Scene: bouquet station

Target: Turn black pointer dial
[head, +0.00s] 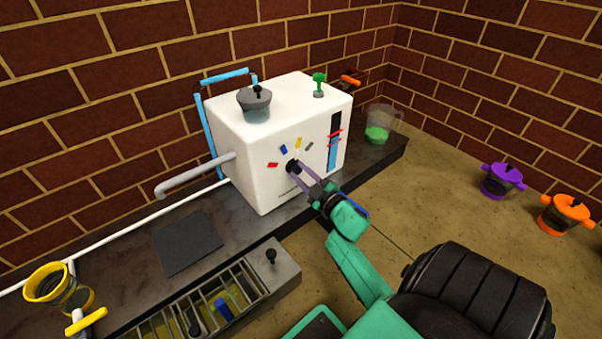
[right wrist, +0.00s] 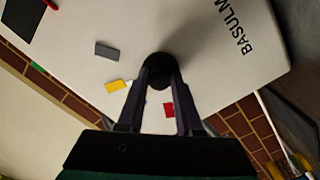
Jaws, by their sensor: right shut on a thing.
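The black pointer dial (head: 293,166) is on the front face of the white box machine (head: 262,185). Colored marks in red, blue, yellow and grey are set in an arc above it. My right gripper (head: 299,174) reaches the dial from the lower right, its fingers shut on it. In the right wrist view the dial (right wrist: 158,69) sits between the two fingertips of the gripper (right wrist: 160,85). The fingers cover part of the dial, and I cannot tell which mark its pointer faces. My left gripper is not in view.
A grey pipe (head: 195,176) sticks out from the machine's left side. A dark square pad (head: 187,243) and a slotted tray (head: 285,268) are at the lower left. A clear jug with green contents (head: 379,130) stands right of the machine. Purple (head: 502,181) and orange (head: 565,214) pots are far right.

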